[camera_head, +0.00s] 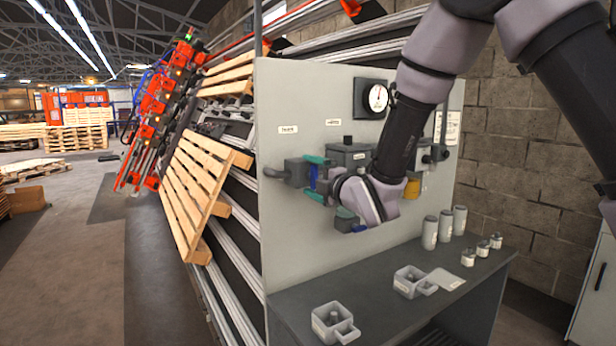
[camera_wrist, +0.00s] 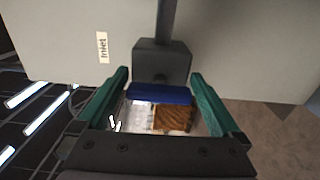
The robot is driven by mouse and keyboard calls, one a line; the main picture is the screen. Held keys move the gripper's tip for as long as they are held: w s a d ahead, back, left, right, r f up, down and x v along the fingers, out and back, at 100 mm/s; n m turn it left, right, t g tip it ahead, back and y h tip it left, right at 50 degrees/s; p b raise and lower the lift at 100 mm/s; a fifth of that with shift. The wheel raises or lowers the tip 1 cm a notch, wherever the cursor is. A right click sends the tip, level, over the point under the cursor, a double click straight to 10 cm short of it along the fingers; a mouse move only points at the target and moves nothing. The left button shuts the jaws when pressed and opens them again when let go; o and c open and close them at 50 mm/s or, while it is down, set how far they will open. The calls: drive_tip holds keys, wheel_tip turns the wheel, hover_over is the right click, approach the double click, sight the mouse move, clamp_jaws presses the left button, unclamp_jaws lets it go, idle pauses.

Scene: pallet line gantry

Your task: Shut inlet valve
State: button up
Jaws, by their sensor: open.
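The inlet valve shows in the wrist view as a dark grey block (camera_wrist: 162,60) on the pale panel, with a blue handle (camera_wrist: 160,93) in front of it. The "Inlet" label (camera_wrist: 103,47) is to its left. In the head view the valve body (camera_head: 296,172) is at the panel's left side, and the blue handle (camera_head: 312,177) shows as a small upright strip. My gripper (camera_wrist: 160,75) is open, its green fingers on either side of the handle, with visible gaps in the wrist view. In the head view my gripper (camera_head: 315,178) has one finger above the handle and one below.
A round gauge (camera_head: 377,98) is on the panel (camera_head: 292,230). Another grey fitting (camera_head: 346,219) sits below my wrist. The bench (camera_head: 385,298) below holds grey canisters (camera_head: 430,233), small jars and an open-topped grey holder (camera_head: 335,322). A wooden pallet (camera_head: 197,190) leans left of the panel.

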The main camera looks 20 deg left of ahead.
drive_tip(key=v, duration=0.9)
drive_tip(key=shift+s+d, duration=0.15)
